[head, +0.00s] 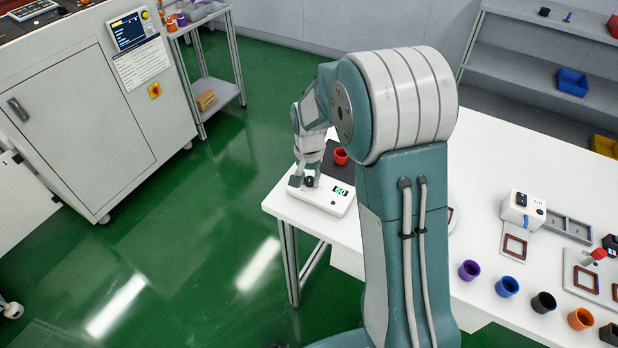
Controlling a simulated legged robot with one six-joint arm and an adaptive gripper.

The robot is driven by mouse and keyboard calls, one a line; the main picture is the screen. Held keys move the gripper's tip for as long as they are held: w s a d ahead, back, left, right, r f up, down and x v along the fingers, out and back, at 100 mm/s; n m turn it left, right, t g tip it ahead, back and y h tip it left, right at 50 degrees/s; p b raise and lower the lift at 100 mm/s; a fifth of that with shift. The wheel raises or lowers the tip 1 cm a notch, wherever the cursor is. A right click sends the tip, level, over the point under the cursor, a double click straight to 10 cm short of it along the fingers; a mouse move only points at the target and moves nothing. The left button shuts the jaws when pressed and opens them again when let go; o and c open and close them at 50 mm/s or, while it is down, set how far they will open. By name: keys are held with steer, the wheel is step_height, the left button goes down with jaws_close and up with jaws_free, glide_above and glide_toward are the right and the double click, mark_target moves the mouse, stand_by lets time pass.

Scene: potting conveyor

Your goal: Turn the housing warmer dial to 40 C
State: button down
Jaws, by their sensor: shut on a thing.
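The housing warmer (322,202) is a white unit with a dark top plate at the near left corner of the white table. Its green display (341,191) reads 60. A small black dial (309,181) sits on the warmer's front panel, left of the display. My gripper (306,182) points down at the panel and is shut on the dial, one finger to each side. The dial's pointer and markings are too small to read. A red cup (340,156) stands on the dark plate behind the gripper, partly beside my arm.
Purple (469,270), blue (507,286), black (543,302) and orange (580,319) cups stand along the table's near edge at right. A white device (523,211) stands behind them. A grey cabinet (85,110) and a cart (209,80) are at left across open green floor.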

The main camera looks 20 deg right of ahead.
mark_target(309, 178)
steer(key=n, duration=1.2)
steer(key=shift+d, duration=0.1)
steer(key=shift+n, duration=0.3)
stand_by(0.3)
steer(key=shift+c, duration=2.2)
jaws_free()
steer(key=shift+w, duration=0.1)
step_height(309, 178, up, 12)
